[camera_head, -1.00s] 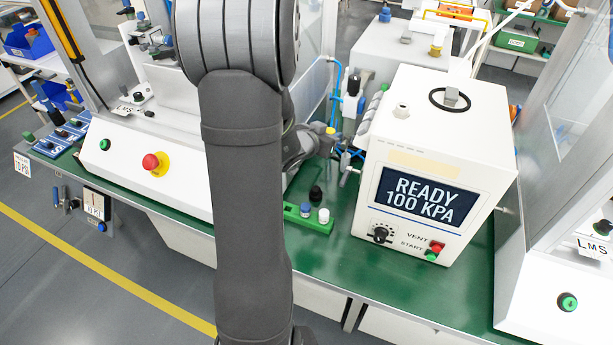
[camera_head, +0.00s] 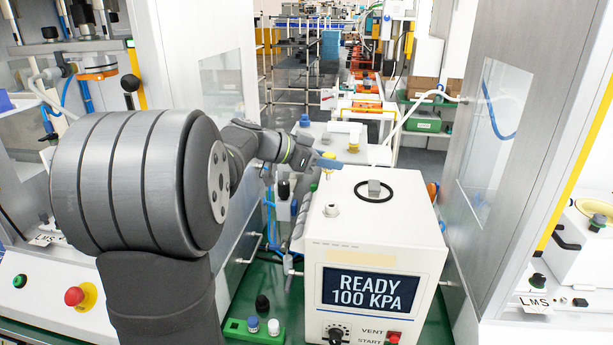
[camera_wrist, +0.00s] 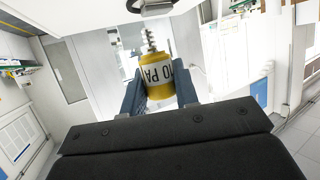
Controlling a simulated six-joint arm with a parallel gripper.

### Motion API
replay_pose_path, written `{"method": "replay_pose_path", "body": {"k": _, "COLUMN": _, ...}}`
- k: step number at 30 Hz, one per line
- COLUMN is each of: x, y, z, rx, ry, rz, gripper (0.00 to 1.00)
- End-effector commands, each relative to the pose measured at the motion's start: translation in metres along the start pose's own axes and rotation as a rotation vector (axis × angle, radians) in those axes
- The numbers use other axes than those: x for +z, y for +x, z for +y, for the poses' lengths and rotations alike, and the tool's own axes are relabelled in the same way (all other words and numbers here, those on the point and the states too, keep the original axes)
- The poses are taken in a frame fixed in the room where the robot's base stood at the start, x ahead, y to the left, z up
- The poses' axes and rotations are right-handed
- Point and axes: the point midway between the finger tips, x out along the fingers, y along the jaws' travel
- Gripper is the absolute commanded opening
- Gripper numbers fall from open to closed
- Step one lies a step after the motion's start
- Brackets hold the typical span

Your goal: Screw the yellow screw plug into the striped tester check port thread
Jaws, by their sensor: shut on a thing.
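My gripper (camera_head: 326,161) is shut on the yellow screw plug (camera_wrist: 157,76) and holds it in the air. In the wrist view the plug sits between both blue fingers, its metal thread pointing away from the wrist. A white label with black letters, partly legible as "0 PA", wraps it. In the head view the gripper is just behind the white tester (camera_head: 375,240), whose screen reads READY 100 KPA. A small round port (camera_head: 332,210) shows on the tester's top left. I cannot tell whether it is the check port. A striped hose (camera_head: 298,228) runs along the tester's left side.
A black ring around a metal block (camera_head: 374,188) stands on the tester's top. A green holder (camera_head: 256,331) with several small caps is at front left. White cabinets with clear panels flank the bench. A red button (camera_head: 75,297) is at lower left.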

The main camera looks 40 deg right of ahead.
Motion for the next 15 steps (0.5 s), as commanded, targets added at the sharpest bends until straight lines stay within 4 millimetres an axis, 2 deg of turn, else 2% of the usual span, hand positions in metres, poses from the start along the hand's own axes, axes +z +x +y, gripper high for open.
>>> {"method": "replay_pose_path", "body": {"k": 1, "x": -0.007, "y": -0.001, "z": 0.007, "rx": 0.049, "ry": 0.023, "rz": 0.001, "gripper": 0.05}}
{"method": "replay_pose_path", "body": {"k": 6, "x": -0.02, "y": -0.008, "z": 0.031, "rx": 0.178, "ry": 0.074, "rz": 0.001, "gripper": 0.05}}
{"method": "replay_pose_path", "body": {"k": 15, "x": -0.025, "y": -0.018, "z": 0.042, "rx": 0.228, "ry": 0.095, "rz": 0.001, "gripper": 0.05}}
